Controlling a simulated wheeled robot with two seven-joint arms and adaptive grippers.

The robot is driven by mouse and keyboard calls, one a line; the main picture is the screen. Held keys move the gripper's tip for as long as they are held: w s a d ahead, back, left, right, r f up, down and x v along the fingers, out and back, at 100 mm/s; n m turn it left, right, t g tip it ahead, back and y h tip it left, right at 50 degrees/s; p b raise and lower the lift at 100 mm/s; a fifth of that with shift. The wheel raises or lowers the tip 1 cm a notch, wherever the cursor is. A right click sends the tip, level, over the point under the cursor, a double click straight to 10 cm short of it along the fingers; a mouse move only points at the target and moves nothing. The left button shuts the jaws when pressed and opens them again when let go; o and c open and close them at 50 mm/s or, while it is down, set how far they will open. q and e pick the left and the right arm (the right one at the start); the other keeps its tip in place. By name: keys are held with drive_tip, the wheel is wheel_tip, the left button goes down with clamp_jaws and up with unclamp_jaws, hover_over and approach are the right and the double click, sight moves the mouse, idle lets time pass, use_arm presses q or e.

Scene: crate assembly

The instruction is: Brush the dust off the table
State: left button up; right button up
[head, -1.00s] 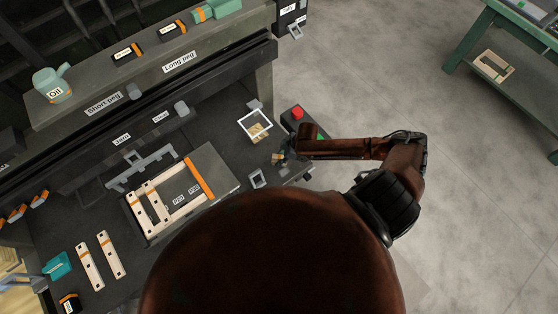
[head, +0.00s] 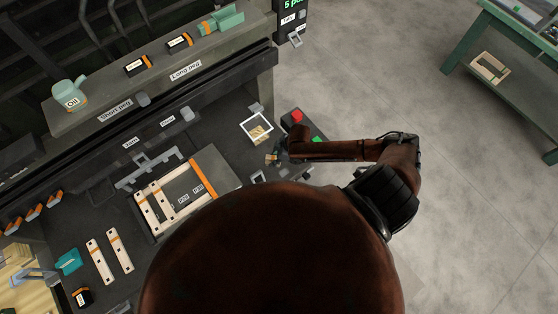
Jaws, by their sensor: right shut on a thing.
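A pale yellowish patch, which looks like the dust (head: 259,134), lies inside a white square outline on the right part of the dark table (head: 215,137). My right arm reaches in from the right, and my right gripper (head: 275,158) is just below the outline, low over the table. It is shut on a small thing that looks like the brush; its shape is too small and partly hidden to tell. Whether it touches the table I cannot tell. My left gripper is not in view.
A crate assembly (head: 203,164) with pale and orange slats lies left of my right gripper. Loose slats (head: 102,262) and a teal thing (head: 68,261) lie lower left. A red button box (head: 297,117) stands at the table's right edge. A shelf (head: 155,95) runs behind.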

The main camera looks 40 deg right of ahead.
drive_tip(key=shift+r+p, duration=0.95)
drive_tip(key=shift+r, duration=0.25)
